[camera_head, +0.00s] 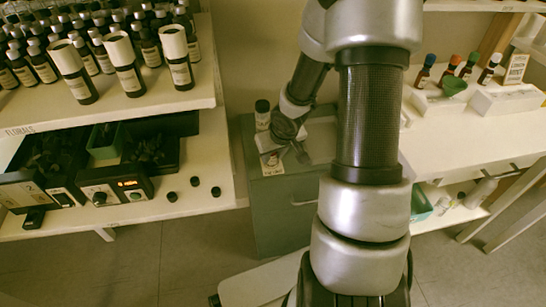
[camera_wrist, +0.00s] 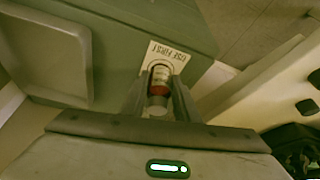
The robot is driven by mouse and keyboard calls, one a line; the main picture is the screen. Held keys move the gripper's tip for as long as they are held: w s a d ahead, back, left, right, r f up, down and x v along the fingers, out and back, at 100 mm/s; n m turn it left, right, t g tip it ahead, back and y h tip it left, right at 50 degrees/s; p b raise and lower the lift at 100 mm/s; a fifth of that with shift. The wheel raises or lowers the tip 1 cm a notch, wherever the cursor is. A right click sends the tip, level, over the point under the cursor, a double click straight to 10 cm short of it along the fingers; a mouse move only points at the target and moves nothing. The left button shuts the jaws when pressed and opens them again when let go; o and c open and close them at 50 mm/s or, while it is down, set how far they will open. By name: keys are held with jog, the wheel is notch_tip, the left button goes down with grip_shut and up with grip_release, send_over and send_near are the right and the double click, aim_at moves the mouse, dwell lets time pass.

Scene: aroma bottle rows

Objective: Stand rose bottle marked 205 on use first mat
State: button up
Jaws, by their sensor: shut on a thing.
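My gripper (camera_wrist: 158,88) is shut on a small bottle (camera_wrist: 158,91) with a pale cap, a reddish-brown band and a whitish part; its number cannot be read. The bottle is over the white mat (camera_wrist: 181,60) printed "USE FIRST", on the grey-green cabinet. Whether its base touches the mat cannot be told. In the head view my gripper (camera_head: 285,148) is low over the cabinet top by the mat (camera_head: 271,168), and it hides most of the held bottle.
Another dark-capped bottle (camera_head: 262,114) stands behind the mat on the cabinet (camera_head: 285,210). A shelf (camera_head: 120,114) crowded with bottles is at left, above a lower shelf with devices.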

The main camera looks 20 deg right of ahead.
jog(key=shift+f, duration=0.2)
jog(key=o, duration=1.2)
jog(key=shift+c, duration=0.2)
jog(key=p+v, duration=0.7)
jog(key=v, duration=0.5)
jog(key=shift+r+p, duration=0.25)
jog(key=shift+p, duration=0.15)
jog(key=shift+d, duration=0.1)
